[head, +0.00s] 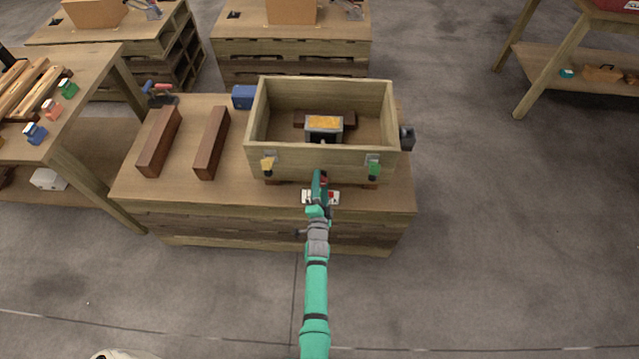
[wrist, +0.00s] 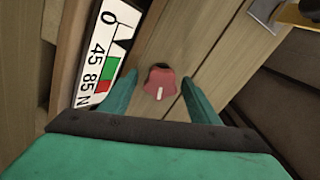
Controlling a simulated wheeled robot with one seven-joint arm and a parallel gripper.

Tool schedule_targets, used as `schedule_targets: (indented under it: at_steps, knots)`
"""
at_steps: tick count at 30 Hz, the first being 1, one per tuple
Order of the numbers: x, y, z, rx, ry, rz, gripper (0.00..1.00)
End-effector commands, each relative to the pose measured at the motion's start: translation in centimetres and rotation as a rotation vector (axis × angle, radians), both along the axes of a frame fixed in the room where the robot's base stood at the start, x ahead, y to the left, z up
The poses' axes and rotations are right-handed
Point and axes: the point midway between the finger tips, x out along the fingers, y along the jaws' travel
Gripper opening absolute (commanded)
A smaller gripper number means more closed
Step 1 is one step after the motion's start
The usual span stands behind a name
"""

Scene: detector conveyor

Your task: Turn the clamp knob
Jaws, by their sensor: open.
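The red clamp knob (wrist: 160,84) with a white line on it shows in the wrist view against the wooden front. My gripper (wrist: 158,80) is open, with one finger on each side of the knob and a visible gap to each. Whether the fingertips reach down level with it I cannot tell. In the head view my gripper (head: 319,182) is at the lower front of the wooden crate (head: 300,160) and covers most of the knob. A white gauge plate (wrist: 100,62) marked 0, 45 and 85 N, with green and red bands, lies left of the knob.
The crate stands on a wooden pallet bench (head: 190,200) and holds a grey box with an orange top (head: 324,124). Yellow (head: 267,166) and green (head: 374,169) tags hang on its front. Two brown bars (head: 212,143) lie to its left.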

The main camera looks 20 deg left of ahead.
Motion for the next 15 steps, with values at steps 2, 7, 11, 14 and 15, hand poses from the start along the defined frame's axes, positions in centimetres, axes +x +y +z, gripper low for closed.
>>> schedule_targets:
  at_steps: [2,7,11,14,15]
  knots:
    - [-0.6,-0.1,-0.1,0.0,0.002,0.002,0.56]
    - [-2.8,-0.9,-0.1,0.0,0.003,-0.002,0.56]
    - [-5.1,-1.6,-0.1,0.0,0.002,-0.003,0.56]
    - [-6.8,-2.0,-0.1,-0.001,0.003,-0.001,0.56]
    - [-7.4,-2.2,-0.1,-0.001,0.002,-0.002,0.56]
